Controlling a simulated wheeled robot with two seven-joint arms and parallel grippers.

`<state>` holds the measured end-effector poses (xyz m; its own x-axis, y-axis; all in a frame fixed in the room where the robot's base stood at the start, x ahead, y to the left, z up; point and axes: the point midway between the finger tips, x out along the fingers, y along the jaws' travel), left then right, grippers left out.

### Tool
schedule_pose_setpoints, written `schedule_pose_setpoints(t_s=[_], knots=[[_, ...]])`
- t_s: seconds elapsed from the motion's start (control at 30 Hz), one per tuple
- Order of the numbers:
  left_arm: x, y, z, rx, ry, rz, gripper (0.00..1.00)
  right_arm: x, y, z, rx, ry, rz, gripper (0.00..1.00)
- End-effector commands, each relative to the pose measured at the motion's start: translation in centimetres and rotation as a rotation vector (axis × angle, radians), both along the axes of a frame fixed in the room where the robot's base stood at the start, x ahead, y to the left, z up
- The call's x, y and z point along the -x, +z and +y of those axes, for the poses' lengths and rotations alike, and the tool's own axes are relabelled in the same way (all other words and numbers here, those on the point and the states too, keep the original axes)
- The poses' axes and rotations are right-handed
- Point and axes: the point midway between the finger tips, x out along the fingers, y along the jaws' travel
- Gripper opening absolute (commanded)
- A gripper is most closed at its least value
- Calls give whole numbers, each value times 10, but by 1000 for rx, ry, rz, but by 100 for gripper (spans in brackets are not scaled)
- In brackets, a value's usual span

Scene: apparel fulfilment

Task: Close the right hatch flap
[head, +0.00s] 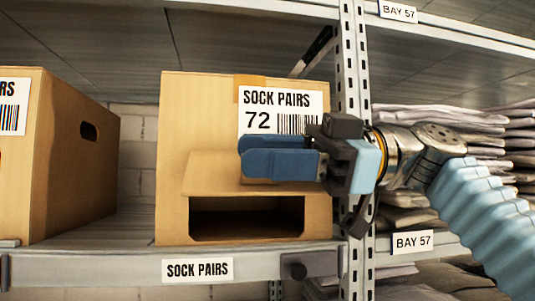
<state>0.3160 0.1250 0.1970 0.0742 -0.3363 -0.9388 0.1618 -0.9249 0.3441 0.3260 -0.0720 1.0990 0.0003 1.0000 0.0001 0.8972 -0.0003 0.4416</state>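The cardboard box (172,140) marked "SOCK PAIRS 72" stands on the shelf in the head view. A dark hatch opening (246,218) is low in its front. The hatch flap (215,178) stands open, sticking out above the opening. My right gripper (265,157) comes in from the right, in front of the box and just above the flap. Its two blue fingers lie together with no gap showing and nothing seen between them. It hides part of the label and the flap's upper right. I cannot tell whether it touches the flap. My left gripper is not in view.
A second cardboard box (75,160) stands to the left, with a free shelf gap between. A perforated metal upright (353,60) rises right of the box, close to my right arm. Folded grey garments (500,140) are stacked at the right. The shelf's front edge (130,272) runs below.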

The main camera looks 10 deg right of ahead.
Motion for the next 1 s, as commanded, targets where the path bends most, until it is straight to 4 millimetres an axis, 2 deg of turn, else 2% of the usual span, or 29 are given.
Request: schedule_pose_setpoints(t_s=[0.27,0.37,0.47,0.8,1.0], knots=[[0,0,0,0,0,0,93,0,0,-1,0,0,0,36],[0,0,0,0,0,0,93,0,0,-7,-1,-2,0,36],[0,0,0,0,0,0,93,-1,0,-22,0,-4,1,36],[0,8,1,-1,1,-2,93,-2,1,-104,0,-8,1,36],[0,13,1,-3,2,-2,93,-1,1,-132,0,-3,2,36]])
